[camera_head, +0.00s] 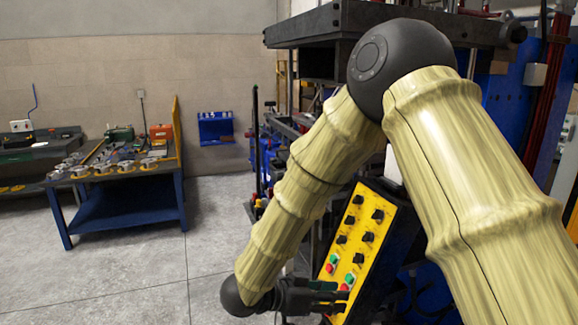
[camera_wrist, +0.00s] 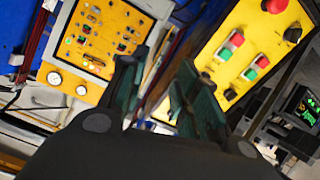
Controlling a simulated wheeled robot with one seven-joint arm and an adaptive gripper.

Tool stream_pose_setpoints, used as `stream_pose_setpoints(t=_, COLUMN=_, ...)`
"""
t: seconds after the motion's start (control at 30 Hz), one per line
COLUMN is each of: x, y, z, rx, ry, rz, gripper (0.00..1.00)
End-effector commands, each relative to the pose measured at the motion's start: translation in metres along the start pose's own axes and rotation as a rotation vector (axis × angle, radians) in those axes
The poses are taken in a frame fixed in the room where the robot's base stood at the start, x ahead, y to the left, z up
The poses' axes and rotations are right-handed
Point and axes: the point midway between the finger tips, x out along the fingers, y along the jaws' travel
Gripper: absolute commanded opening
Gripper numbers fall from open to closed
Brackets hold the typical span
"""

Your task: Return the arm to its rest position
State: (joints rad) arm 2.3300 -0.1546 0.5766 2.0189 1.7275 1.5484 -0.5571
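My gripper (camera_head: 343,296) is at the lower middle of the head view, at the end of my bent arm. Its fingers point right, in front of the lower part of a yellow control panel (camera_head: 353,213) with black knobs and red and green buttons. I cannot tell whether they touch it. In the wrist view my gripper (camera_wrist: 158,68) shows two dark green fingers apart, with nothing held between them. A yellow panel with red and green buttons (camera_wrist: 217,72) lies to their right there.
The press (camera_head: 310,27) stands behind my arm, its dark plate high up. A blue workbench (camera_head: 125,205) with several metal parts stands at left; the grey floor before it is clear. In the wrist view, another yellow panel (camera_wrist: 122,13) is upper left and a screen (camera_wrist: 303,105) at right.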

Motion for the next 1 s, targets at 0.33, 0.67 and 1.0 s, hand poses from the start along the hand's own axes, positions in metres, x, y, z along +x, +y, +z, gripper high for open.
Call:
stream_pose_setpoints(t=0.33, x=0.047, y=-0.021, z=0.053, rx=-0.041, ry=0.003, rz=-0.131, gripper=0.31)
stream_pose_setpoints(t=0.67, x=0.129, y=-0.033, z=0.162, rx=-0.153, ry=-0.063, rz=-0.351, gripper=0.31)
stream_pose_setpoints(t=1.0, x=0.195, y=0.009, z=0.338, rx=-0.377, ry=-0.306, rz=-0.612, gripper=0.31)
